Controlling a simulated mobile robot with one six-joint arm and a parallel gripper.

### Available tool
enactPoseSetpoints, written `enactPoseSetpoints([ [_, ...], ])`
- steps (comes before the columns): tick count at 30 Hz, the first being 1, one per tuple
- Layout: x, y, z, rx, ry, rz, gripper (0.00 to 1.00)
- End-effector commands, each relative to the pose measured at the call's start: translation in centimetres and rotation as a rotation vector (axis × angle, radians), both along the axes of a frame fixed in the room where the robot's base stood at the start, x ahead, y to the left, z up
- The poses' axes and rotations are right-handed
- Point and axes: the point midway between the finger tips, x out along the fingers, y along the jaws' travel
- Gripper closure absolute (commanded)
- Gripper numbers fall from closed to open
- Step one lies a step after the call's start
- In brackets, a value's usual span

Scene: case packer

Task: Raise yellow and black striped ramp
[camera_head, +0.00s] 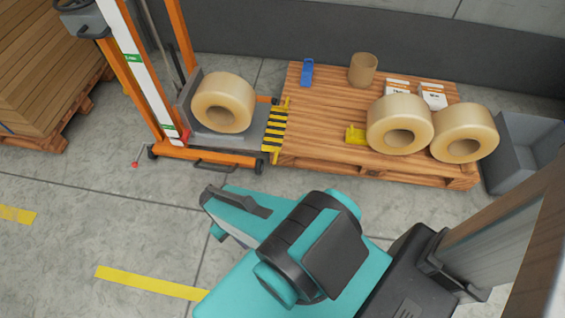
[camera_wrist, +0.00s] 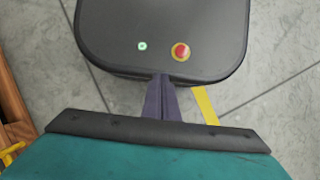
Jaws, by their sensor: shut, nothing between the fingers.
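The yellow and black striped ramp (camera_head: 274,129) lies about flat in the head view, between the platform of the orange lift (camera_head: 215,145) and the left edge of the wooden pallet (camera_head: 320,110). My gripper (camera_wrist: 162,82) is shut and empty in the wrist view, above a dark panel with a green light and a red button. In the head view my arm is folded in front of the pallet, well short of the ramp, and I cannot make out the fingertips. The ramp does not clearly show in the wrist view.
A large tape roll (camera_head: 223,102) stands on the lift platform. The pallet carries two more rolls (camera_head: 400,125), a brown cylinder (camera_head: 363,70), a blue item (camera_head: 307,72) and white boxes. A grey bin (camera_head: 525,150) is at right. Floor before the lift is clear.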

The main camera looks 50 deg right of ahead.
Motion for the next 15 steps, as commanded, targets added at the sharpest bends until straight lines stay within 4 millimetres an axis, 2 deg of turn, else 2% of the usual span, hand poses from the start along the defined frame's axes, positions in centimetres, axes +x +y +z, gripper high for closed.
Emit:
enactPoseSetpoints([
  [8, 0.8, -0.2, -1.4, 0.009, 0.002, -0.069, 1.0],
  [15, 3.3, -1.1, -5.0, 0.039, 0.012, -0.292, 1.0],
])
